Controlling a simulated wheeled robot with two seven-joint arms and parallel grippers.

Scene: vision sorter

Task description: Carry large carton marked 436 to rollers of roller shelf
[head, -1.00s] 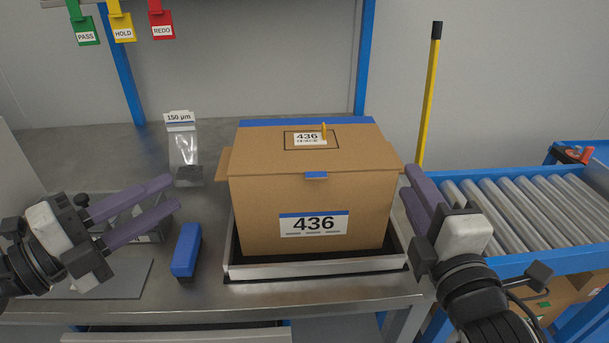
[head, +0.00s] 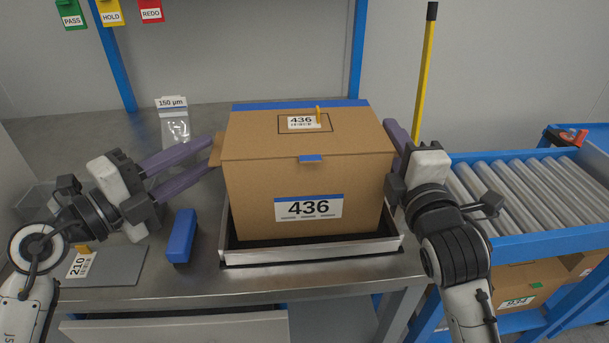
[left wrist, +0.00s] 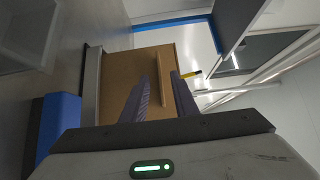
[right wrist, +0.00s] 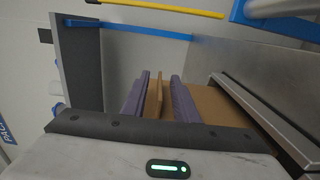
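The large brown carton marked 436 (head: 258,192) sits upright on a silver-rimmed tray (head: 310,255) on the metal bench. My left gripper (head: 211,153) is open at the carton's left side. In the left wrist view the carton's side flap (left wrist: 160,78) stands between its fingers (left wrist: 162,88), with gaps. My right gripper (head: 393,135) is open at the carton's right side. In the right wrist view the right flap (right wrist: 158,95) lies between its spread fingers (right wrist: 160,90). The roller shelf's rollers (head: 520,202) are to the right, empty.
A blue block (head: 181,236) lies left of the tray. A clear bag (head: 175,125) stands behind it. A grey plate with a 210 tag (head: 120,268) is at the front left. A yellow post (head: 425,80) rises between bench and rollers. Cartons (head: 512,285) sit below the rollers.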

